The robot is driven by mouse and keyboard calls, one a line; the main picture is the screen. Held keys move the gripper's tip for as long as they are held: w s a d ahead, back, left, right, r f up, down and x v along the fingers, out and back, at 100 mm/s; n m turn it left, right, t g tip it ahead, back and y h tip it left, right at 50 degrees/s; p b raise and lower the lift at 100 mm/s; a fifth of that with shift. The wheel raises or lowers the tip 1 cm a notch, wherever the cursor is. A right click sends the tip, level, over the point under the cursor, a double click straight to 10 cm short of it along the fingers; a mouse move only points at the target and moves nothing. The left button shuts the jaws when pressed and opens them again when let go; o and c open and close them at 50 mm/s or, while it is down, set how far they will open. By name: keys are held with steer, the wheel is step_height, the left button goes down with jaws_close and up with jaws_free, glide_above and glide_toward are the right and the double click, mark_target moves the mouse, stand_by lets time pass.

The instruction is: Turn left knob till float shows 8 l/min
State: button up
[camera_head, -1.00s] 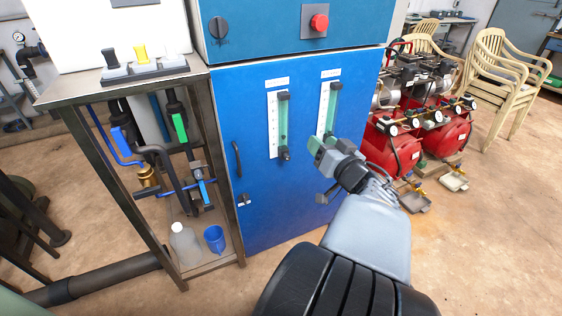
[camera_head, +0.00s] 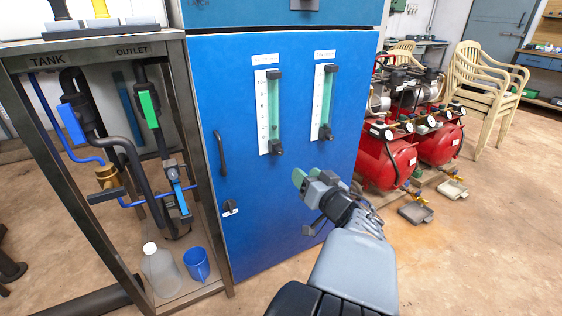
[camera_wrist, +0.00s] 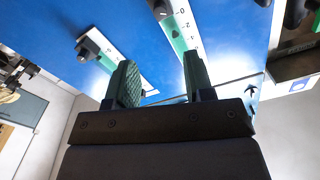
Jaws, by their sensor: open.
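Two flow meters with white scales and green tubes hang on the blue cabinet door. The left meter (camera_head: 262,110) has a dark left knob (camera_head: 275,147) at its foot. Its float looks low in the tube, but is too small to read exactly. The right meter (camera_head: 318,103) has a similar knob (camera_head: 325,134). My gripper (camera_head: 302,178), with green finger pads, is open and empty, below and right of the left knob and apart from it. In the wrist view, which looks inverted, the left knob (camera_wrist: 161,9) shows beyond the open fingers (camera_wrist: 158,82).
A door handle (camera_head: 219,153) and a small latch (camera_head: 230,207) are left of the meters. A metal frame with hoses, a bottle (camera_head: 160,270) and a blue jug (camera_head: 197,264) stands at left. Red compressors (camera_head: 388,160) stand at right. Floor before the cabinet is clear.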

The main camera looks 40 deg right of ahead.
mark_target(281, 153)
steer(key=w+p, duration=0.2)
steer(key=w, duration=0.2)
steer(key=w+d+p, duration=0.1)
steer(key=w+p, duration=0.2)
steer(key=w, duration=0.1)
steer(key=w+p, duration=0.2)
steer(key=w, duration=0.1)
steer(key=shift+w+d+f, duration=0.15)
steer(key=shift+w+d, duration=0.15)
steer(key=shift+w, duration=0.1)
steer(key=shift+w+d, duration=0.1)
steer(key=shift+w, duration=0.65)
jaws_close()
